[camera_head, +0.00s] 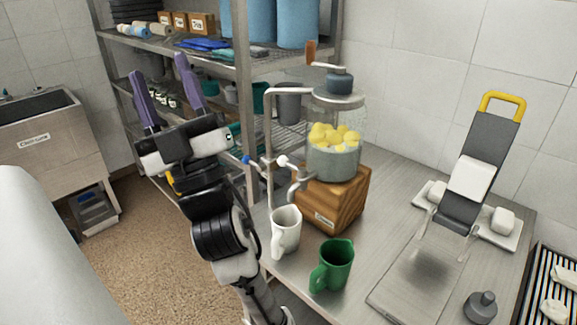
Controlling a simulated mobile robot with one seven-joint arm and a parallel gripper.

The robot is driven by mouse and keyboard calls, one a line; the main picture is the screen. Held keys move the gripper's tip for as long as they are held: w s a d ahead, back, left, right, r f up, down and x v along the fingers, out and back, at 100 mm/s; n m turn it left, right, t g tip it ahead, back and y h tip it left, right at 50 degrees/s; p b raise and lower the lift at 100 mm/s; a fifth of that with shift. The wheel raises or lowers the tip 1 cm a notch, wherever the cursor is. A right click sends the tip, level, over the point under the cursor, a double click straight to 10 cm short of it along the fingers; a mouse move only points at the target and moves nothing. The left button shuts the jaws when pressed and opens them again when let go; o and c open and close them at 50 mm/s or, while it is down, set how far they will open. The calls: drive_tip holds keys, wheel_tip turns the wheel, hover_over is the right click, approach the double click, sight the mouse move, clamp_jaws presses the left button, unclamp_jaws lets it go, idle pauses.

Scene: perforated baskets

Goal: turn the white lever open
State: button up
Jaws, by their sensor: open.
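A small white lever knob (283,161) shows at the tap side of a clear dispenser (336,140) holding yellow pieces. A thin pipe stands just left of it, and a blue-tipped piece (247,160) sticks out further left. Whether the two pieces join is too small to tell. The dispenser is on a wooden block (335,200) on the metal counter. My gripper (158,65) is open and empty, with two purple fingers pointing up and apart. It is left of the dispenser, clear of the lever, in front of the shelves in the picture.
A white mug (285,231) stands below the tap, and a green mug (332,266) is in front of the block. A metal rack (243,70) stands behind my arm. A slicer-like device (480,150) with a yellow handle is at right.

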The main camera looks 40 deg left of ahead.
sight(281, 162)
drive_tip(key=w+a+f+m+t+h+b, duration=0.5)
drive_tip(key=w+a+f+m+t+h, duration=0.4)
drive_tip(key=w+a+f+t+h, duration=0.6)
drive_tip(key=w+d+f+m+g+h+b, duration=0.2)
drive_tip(key=d+f+m+h, duration=0.1)
drive_tip(key=f+h, duration=0.55)
drive_tip(key=w+d+f+m+g+h+b, duration=0.1)
drive_tip(key=d+f+m+h+b, duration=0.3)
drive_tip(key=h, duration=0.7)
drive_tip(key=shift+n, duration=0.3)
drive_tip(key=p+x, duration=0.2)
drive_tip(key=x, duration=0.2)
drive_tip(key=f+p+x, duration=0.1)
drive_tip(key=p+x, duration=0.1)
drive_tip(key=x, duration=0.3)
drive_tip(key=a+f+p+x, duration=0.1)
drive_tip(key=p+x, duration=0.1)
drive_tip(key=x, duration=0.2)
drive_tip(key=shift+w+d, duration=0.1)
drive_tip(key=shift+w, duration=0.35)
clamp_jaws()
